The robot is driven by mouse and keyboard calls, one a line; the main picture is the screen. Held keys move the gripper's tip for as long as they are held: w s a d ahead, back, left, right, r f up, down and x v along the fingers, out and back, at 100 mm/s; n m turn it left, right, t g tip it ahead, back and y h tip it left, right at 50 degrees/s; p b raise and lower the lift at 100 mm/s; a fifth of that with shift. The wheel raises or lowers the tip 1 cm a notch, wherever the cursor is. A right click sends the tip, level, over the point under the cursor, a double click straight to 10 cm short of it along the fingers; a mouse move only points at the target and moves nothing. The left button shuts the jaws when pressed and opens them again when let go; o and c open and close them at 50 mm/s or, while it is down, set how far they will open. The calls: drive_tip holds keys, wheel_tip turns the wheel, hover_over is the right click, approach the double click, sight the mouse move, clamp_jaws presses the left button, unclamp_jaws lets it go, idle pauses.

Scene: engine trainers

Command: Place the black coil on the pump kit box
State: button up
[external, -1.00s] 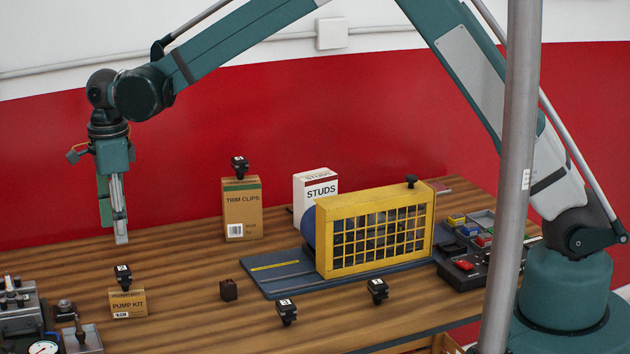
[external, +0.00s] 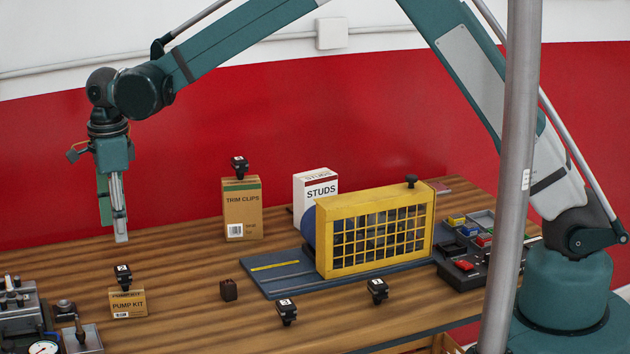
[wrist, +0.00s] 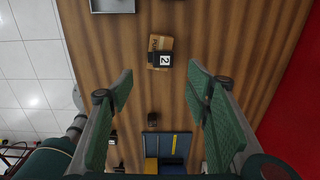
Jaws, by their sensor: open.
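The pump kit box (external: 128,304) is a small brown carton at the front left of the table. A black coil (external: 123,276) with a white label sits on top of it. In the wrist view this coil (wrist: 155,58), labelled 2, covers part of the box (wrist: 153,43). My gripper (external: 121,240) hangs pointing down, above and behind the box in the external view. In the wrist view my gripper (wrist: 160,75) is open, with nothing between its fingers. Similar black parts stand on the trim clips box (external: 242,212) and on the table front (external: 286,312) (external: 377,290).
A yellow cage (external: 372,238) stands on a blue base at mid-table, with a white studs box (external: 316,188) behind it. A small dark brown cube (external: 228,290) lies right of the pump kit box. A metal machine (external: 20,308) fills the left front corner.

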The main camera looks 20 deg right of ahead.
drive_tip(key=shift+d, duration=0.1)
drive_tip(key=w+d+r+n+t, duration=0.1)
drive_tip(key=d+r+n, duration=0.2)
drive_tip(key=d+r, duration=0.7)
drive_tip(key=d+r+n+t+y, duration=0.1)
drive_tip(key=d+r+n, duration=0.15)
drive_tip(key=d, duration=1.35)
drive_tip(key=w+d+r+n+t, duration=0.1)
drive_tip(key=d+r+n, duration=0.2)
drive_tip(key=d+r, duration=0.65)
drive_tip(key=s+d+n+t, duration=0.15)
drive_tip(key=s+d, duration=0.35)
drive_tip(key=d, duration=0.6)
drive_tip(key=s+d+n, duration=0.3)
drive_tip(key=s+d, duration=0.1)
drive_tip(key=d, duration=0.7)
drive_tip(key=s+d+f+n+t+h, duration=0.1)
drive_tip(key=s+d+f+n, duration=0.4)
drive_tip(key=s+d, duration=0.8)
drive_tip(key=shift+d+t, duration=0.15)
drive_tip(key=shift+t, duration=0.6)
